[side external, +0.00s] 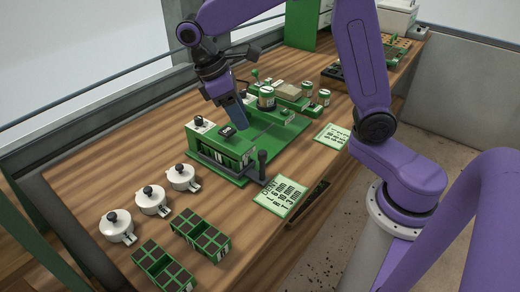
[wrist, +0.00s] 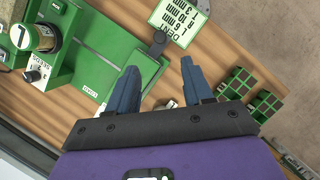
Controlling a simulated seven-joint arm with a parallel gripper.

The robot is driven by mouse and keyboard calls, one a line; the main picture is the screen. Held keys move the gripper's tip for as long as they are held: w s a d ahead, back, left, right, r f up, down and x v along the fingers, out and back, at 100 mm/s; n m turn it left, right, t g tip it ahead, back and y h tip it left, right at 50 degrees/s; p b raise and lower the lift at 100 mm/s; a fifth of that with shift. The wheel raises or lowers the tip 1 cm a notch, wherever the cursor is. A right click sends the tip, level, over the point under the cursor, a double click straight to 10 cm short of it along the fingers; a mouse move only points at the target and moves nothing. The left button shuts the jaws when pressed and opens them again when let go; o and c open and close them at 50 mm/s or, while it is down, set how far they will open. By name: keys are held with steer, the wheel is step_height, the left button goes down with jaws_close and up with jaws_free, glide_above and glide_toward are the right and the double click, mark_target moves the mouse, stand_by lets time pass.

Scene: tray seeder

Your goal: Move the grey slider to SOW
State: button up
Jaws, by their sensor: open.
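The green seeder (side external: 275,139) stands on the wooden bench; its flat green bed also shows in the wrist view (wrist: 105,50). A dark grey upright handle (side external: 262,157) stands at its near right edge, and a dark grey handle shows near the lettered card in the wrist view (wrist: 157,43). I cannot tell surely whether this is the grey slider. No SOW mark is readable. My gripper (side external: 238,124) is over the seeder's front box (side external: 222,157), empty and apart from the handle. In the wrist view its blue fingers (wrist: 158,66) are spread, with the handle beyond the tips.
Three white lidded pots (side external: 151,201) and two green cell trays (side external: 201,235) are at the near left. A lettered card (side external: 280,196) lies right of the handle. Several canisters (side external: 266,99) stand behind the bed. Bare bench lies between the pots and the seeder.

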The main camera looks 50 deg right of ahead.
mark_target(261, 152)
steer(key=x, duration=1.3)
steer(key=shift+r, duration=0.1)
jaws_close()
